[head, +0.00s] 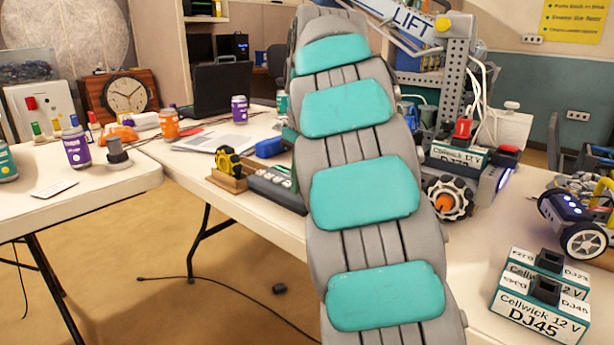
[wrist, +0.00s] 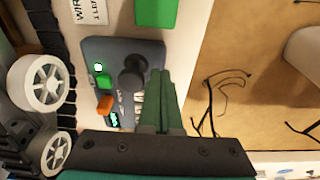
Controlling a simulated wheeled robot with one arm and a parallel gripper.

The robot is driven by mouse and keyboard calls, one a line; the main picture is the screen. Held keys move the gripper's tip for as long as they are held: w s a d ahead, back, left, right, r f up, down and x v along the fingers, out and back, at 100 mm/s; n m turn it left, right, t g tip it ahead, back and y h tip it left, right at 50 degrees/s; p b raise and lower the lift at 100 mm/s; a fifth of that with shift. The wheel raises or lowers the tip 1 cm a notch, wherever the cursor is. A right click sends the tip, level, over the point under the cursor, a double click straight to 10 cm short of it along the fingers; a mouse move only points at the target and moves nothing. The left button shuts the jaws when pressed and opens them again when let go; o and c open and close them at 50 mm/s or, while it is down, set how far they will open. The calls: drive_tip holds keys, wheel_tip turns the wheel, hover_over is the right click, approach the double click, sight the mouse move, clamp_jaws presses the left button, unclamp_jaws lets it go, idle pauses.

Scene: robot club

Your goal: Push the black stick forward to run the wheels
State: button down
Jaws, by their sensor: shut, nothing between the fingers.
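The black stick (wrist: 133,74) has a round dark knob and stands on a dark grey control panel (wrist: 104,52) in the wrist view. A green button (wrist: 103,81) and an orange switch (wrist: 105,105) sit left of it. My gripper (wrist: 163,78) has its green fingers shut and empty, just right of the stick in the picture. I cannot tell whether they touch it. White-rimmed wheels (wrist: 40,83) show at the left edge. In the head view my arm fills the middle and hides the stick and my gripper.
A tall robot with a mast (head: 458,75) and a spoked wheel (head: 447,198) stands right of my arm. Battery boxes (head: 540,318) and a small wheeled robot (head: 578,215) are at the right. A green block (wrist: 156,12) is near the panel.

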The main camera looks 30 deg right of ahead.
drive_tip(key=shift+w+d, duration=0.3)
drive_tip(key=shift+d, duration=0.6)
drive_tip(key=shift+a, duration=0.1)
idle(2.7)
drive_tip(key=shift+s+a, duration=0.3)
drive_tip(key=shift+a, duration=0.5)
drive_tip(key=shift+s+a, duration=0.3)
drive_tip(key=shift+a, duration=0.5)
drive_tip(key=shift+r, duration=0.1)
wheel_tip(320, 180, up, 7)
drive_tip(key=p, duration=0.4)
